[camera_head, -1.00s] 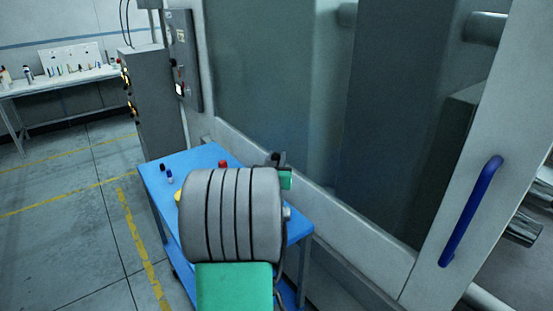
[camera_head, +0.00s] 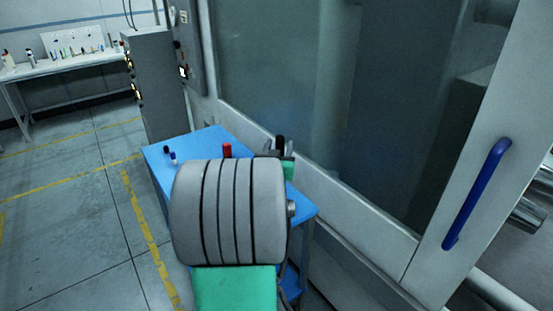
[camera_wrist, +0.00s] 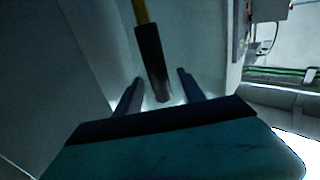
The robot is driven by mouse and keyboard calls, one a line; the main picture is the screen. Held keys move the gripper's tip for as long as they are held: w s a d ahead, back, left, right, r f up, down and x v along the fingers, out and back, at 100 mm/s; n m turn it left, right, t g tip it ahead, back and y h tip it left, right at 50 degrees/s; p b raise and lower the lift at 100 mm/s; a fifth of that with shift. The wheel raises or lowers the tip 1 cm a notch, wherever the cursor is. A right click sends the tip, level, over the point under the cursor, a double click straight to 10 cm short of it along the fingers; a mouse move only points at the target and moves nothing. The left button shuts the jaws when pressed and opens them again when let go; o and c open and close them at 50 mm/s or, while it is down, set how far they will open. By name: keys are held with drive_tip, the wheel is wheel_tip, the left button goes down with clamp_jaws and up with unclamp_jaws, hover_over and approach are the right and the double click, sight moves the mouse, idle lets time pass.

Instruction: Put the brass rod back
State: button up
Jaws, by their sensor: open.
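In the wrist view a dark cylinder with a yellow length at its far end (camera_wrist: 152,60) stands between and beyond the two fingers; I cannot tell for sure that it is the brass rod. My gripper (camera_wrist: 160,75) is open around the line of this cylinder, with a finger apart on each side. In the head view my gripper (camera_head: 279,149) shows only in part behind my grey arm link, at the right rear of the blue table (camera_head: 205,142). A dark upright piece shows there, too small to identify.
A red cylinder (camera_head: 227,150) and a small blue-and-white piece (camera_head: 173,158) stand on the table. My arm hides much of its top. A large glazed machine with a blue door handle (camera_head: 477,194) rises close on the right. A white bench (camera_head: 72,62) with small items stands far left.

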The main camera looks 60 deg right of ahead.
drive_tip(key=b+v, duration=0.2)
drive_tip(key=v, duration=0.6)
drive_tip(key=w+a+f+n+t+y, duration=0.25)
drive_tip(key=w+a+f+y, duration=0.25)
drive_tip(key=w+a, duration=0.5)
drive_tip(key=w+a+f+n+y, duration=0.2)
drive_tip(key=w+a+y, duration=0.1)
drive_tip(key=a, duration=0.5)
drive_tip(key=w+a+f+n+y, duration=0.3)
drive_tip(key=w+a+y, duration=0.1)
drive_tip(key=a, duration=0.5)
drive_tip(key=s+a+f+n+g+y, duration=0.1)
drive_tip(key=s+a+n+g+y, duration=0.1)
drive_tip(key=a, duration=0.8)
drive_tip(key=s+a+f+n+g+y, duration=0.1)
drive_tip(key=s+a+n, duration=0.4)
drive_tip(key=a, duration=0.5)
drive_tip(key=shift+s+g+y, duration=0.85)
drive_tip(key=shift+y, duration=0.25)
